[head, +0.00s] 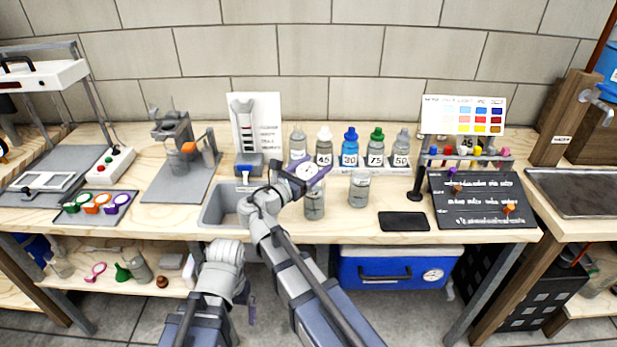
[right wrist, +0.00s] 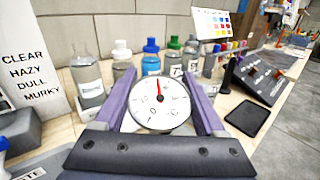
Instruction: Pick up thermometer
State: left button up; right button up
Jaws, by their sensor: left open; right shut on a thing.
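The thermometer has a round white dial with a red needle. In the head view its dial (head: 307,173) is above the table just right of the sink. In the right wrist view the dial (right wrist: 160,105) sits between the purple fingers. My right gripper (head: 311,169) is shut on the thermometer and holds it up in front of the row of bottles. The stem is hidden. My left gripper (head: 250,306) is open and empty, low in front of the table edge.
Several capped bottles (head: 350,150) stand behind the held thermometer. Two grey bottles, one at right (head: 359,189), stand close below it. The sink (head: 222,206) is at left. A black pad (head: 404,221) and a black board (head: 484,205) lie at right. A blue cooler (head: 400,268) is under the table.

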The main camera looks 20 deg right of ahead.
jog(key=c, duration=0.3)
pick_arm(q)
jog(key=shift+r, duration=0.15)
pick_arm(e)
jog(key=shift+r, duration=0.15)
